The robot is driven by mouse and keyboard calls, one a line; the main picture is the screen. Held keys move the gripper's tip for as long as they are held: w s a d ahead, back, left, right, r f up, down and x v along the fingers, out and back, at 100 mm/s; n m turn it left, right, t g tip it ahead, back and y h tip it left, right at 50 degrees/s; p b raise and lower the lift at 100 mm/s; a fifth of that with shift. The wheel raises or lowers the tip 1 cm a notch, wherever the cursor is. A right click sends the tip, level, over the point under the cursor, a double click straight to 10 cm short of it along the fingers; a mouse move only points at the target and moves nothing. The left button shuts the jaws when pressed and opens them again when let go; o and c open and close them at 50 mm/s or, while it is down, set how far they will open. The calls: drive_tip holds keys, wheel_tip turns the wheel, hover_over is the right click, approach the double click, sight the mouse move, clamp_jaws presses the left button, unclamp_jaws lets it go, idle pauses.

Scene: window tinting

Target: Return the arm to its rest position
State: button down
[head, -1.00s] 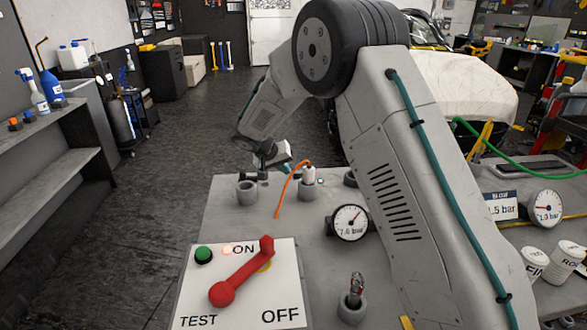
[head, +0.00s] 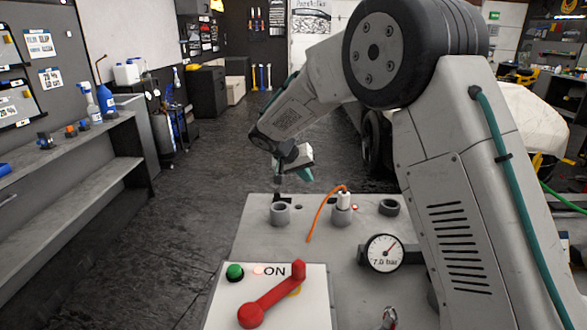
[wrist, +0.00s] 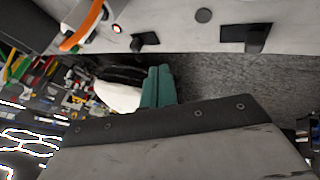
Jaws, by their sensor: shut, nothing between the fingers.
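My arm stretches from the lower right of the head view up to a bend at the top and back down to the left. My gripper (head: 305,175) is at its end, with teal fingers partly seen, above the far edge of the grey bench top (head: 330,225). In the wrist view its teal fingers (wrist: 158,88) lie side by side, closed, with nothing between them. No object hangs from the gripper.
The bench top carries grey round holders (head: 280,214), an orange cable (head: 322,208), a pressure gauge (head: 385,253) and a panel with a red lever (head: 272,296). Shelves (head: 75,160) with bottles stand at the left. The floor (head: 195,190) between is clear.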

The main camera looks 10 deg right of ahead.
drive_tip(key=s, duration=0.2)
drive_tip(key=s+f+n+g, duration=0.2)
drive_tip(key=s, duration=0.1)
drive_tip(key=shift+s+d+f, duration=0.2)
drive_tip(key=shift+s+d, duration=0.1)
drive_tip(key=shift+s, duration=0.05)
drive_tip(key=s+d+r+y, duration=0.2)
drive_tip(key=s+r, duration=0.2)
drive_tip(key=s, duration=1)
drive_tip(key=s+d+r+n+y, duration=0.1)
drive_tip(key=s+d+r+y, duration=0.1)
drive_tip(key=s, duration=1.2)
drive_tip(key=s+d+r+y, duration=0.2)
drive_tip(key=s+r, duration=0.4)
drive_tip(key=s, duration=0.8)
drive_tip(key=shift+d+y, duration=0.3)
drive_tip(key=shift+d, duration=0.45)
drive_tip(key=shift+s, duration=0.1)
